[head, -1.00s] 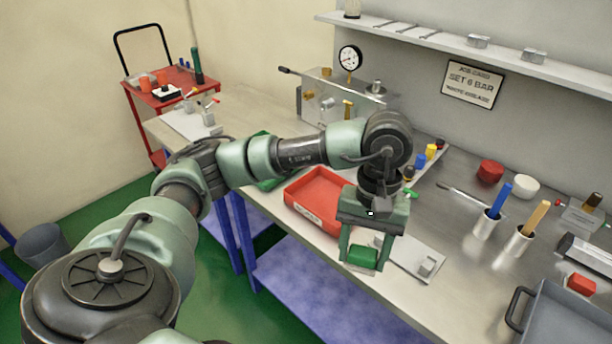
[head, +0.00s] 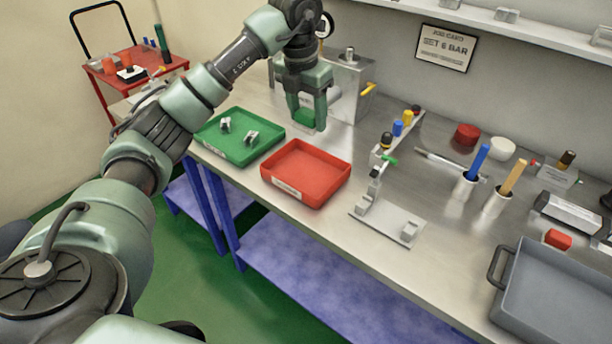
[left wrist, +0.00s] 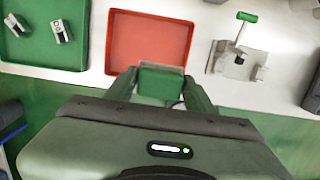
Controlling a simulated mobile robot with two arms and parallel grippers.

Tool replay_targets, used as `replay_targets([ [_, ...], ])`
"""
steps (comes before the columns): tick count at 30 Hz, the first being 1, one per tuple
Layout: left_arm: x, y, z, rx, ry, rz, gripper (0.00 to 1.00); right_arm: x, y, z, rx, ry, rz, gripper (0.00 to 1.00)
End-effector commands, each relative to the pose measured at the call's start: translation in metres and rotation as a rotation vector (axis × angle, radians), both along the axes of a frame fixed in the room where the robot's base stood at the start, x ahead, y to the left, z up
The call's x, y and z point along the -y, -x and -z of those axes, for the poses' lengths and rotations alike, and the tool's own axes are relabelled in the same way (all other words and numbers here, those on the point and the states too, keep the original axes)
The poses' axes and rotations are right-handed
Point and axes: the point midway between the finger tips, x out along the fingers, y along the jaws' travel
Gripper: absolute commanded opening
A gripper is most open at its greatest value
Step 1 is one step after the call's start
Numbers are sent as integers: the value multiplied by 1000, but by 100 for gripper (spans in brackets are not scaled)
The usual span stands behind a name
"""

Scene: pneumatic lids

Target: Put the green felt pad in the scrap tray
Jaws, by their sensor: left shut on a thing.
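My left gripper (head: 305,118) is shut on the green felt pad (head: 303,117), a small green block between its fingertips. In the head view it hangs beyond the red tray, with its height above the bench hard to judge. In the left wrist view the pad (left wrist: 160,82) is between the fingers (left wrist: 160,80) and overlaps the near edge of the red tray (left wrist: 148,42). The red tray (head: 306,172) is empty, with a front label too small to read. I cannot read which tray is the scrap tray. My right gripper is not in view.
A green tray (head: 238,150) with two metal parts stands left of the red one. A clamp fixture (head: 388,221) with a green-tipped lever is at the right. A metal box (head: 348,80) stands at the back. A grey tray (head: 560,300) sits at front right.

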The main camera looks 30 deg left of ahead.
Motion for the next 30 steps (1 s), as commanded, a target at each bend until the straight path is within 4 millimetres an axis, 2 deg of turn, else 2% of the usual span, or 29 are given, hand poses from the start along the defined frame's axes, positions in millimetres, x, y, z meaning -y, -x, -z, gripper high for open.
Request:
replay_targets([
  [9, 0, 3, 81, -8, 0, 2, 16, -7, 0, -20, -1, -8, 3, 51],
  [15, 1, 2, 127, -6, 1, 2, 16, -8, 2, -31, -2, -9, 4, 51],
  [23, 0, 1, 154, -4, 0, 3, 16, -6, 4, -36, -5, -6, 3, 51],
  [30, 0, 1, 186, -2, 0, 4, 16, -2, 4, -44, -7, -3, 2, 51],
])
